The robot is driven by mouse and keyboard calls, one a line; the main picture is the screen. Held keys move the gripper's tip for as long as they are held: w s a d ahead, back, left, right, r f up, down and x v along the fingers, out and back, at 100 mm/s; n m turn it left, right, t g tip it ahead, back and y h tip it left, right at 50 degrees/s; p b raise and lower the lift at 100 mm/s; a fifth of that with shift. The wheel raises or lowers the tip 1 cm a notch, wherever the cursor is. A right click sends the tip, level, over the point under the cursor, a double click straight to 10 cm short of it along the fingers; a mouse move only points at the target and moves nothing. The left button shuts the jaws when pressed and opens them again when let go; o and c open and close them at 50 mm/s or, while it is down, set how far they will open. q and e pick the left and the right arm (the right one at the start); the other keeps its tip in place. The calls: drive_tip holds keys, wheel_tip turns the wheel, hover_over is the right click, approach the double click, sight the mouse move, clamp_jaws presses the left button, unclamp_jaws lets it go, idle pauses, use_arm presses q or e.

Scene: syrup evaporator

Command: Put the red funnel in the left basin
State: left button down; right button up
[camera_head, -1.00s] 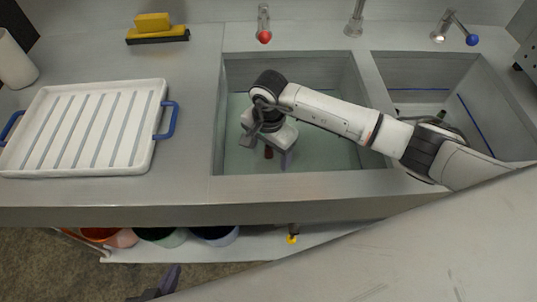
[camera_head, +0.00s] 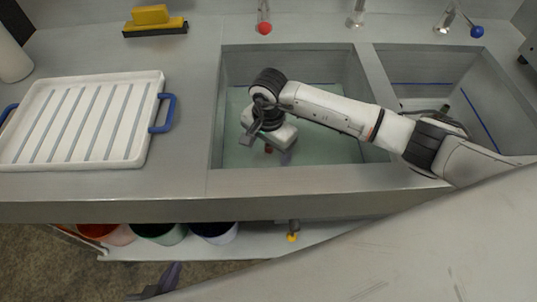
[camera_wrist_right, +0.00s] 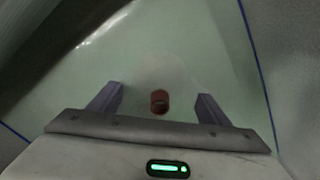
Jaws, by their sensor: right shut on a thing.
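The left basin (camera_head: 232,150) is a grey sink with a pale green bottom. My right arm reaches in from the right, and its gripper (camera_head: 270,143) points down inside this basin. The red funnel shows as a small dark red piece (camera_head: 268,149) under that gripper, mostly hidden by it. In the right wrist view the red funnel (camera_wrist_right: 160,102) lies between the two purple fingers of the right gripper (camera_wrist_right: 160,104), over the green bottom. Contact with the fingers is hard to see. My left gripper (camera_head: 160,284) shows only partly at the bottom edge, low in front of the counter.
A white ribbed tray (camera_head: 145,98) with blue handles lies on the counter at left. A yellow block on a black base (camera_head: 152,21) is behind it. The right basin (camera_head: 430,62) is beside the left one. Taps stand at the back; coloured tubs (camera_head: 160,236) sit below.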

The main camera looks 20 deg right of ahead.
drive_tip(key=shift+f, duration=0.15)
drive_tip(key=o, duration=1)
drive_tip(key=shift+o, duration=1.1)
wheel_tip(320, 180, up, 12)
drive_tip(key=p, duration=0.7)
drive_tip(key=shift+f, duration=0.15)
wheel_tip(320, 180, up, 22)
